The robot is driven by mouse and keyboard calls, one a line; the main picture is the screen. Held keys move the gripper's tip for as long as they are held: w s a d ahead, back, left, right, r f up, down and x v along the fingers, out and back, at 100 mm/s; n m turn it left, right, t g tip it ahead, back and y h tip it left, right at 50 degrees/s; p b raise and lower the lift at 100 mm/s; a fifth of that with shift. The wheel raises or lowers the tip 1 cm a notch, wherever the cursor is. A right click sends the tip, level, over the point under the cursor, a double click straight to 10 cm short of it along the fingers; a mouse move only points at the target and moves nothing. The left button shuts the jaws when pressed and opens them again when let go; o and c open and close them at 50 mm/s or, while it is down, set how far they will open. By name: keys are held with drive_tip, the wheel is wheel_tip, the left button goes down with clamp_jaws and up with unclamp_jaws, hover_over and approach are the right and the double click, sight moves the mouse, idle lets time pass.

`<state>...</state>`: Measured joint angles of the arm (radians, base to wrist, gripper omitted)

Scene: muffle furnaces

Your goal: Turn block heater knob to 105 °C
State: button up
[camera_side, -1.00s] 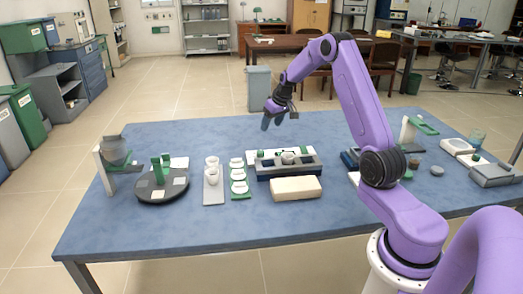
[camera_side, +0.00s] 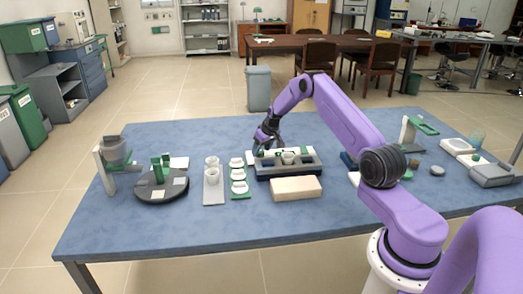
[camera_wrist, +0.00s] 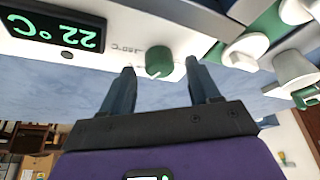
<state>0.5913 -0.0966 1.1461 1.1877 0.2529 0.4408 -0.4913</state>
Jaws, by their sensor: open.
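The block heater shows in the wrist view as a white panel (camera_wrist: 125,18), seen upside down. Its black display (camera_wrist: 52,32) reads 22 °C in green. A green knob (camera_wrist: 159,60) stands out from the panel, with a partly readable "…50°C" mark beside it. My gripper (camera_wrist: 160,68) is open, one finger on each side of the knob. The fingertips are close to the knob, with gaps visible on both sides. In the side view my gripper (camera_side: 258,149) is low at the heater's far left end, and the knob cannot be made out there.
White and green pieces (camera_wrist: 245,50) sit close beside the knob in the wrist view. In the side view a cream block (camera_side: 296,188) lies in front of the heater. White cups (camera_side: 212,172) and a dark round turntable (camera_side: 160,190) stand left. The table's left front is clear.

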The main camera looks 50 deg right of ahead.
drive_tip(key=shift+w+f, duration=0.15)
drive_tip(key=shift+f, duration=0.2)
drive_tip(key=c, duration=1)
drive_tip(key=shift+c, duration=0.2)
drive_tip(key=shift+m, duration=0.4)
drive_tip(key=shift+m+h, duration=0.3)
drive_tip(key=shift+m, duration=0.1)
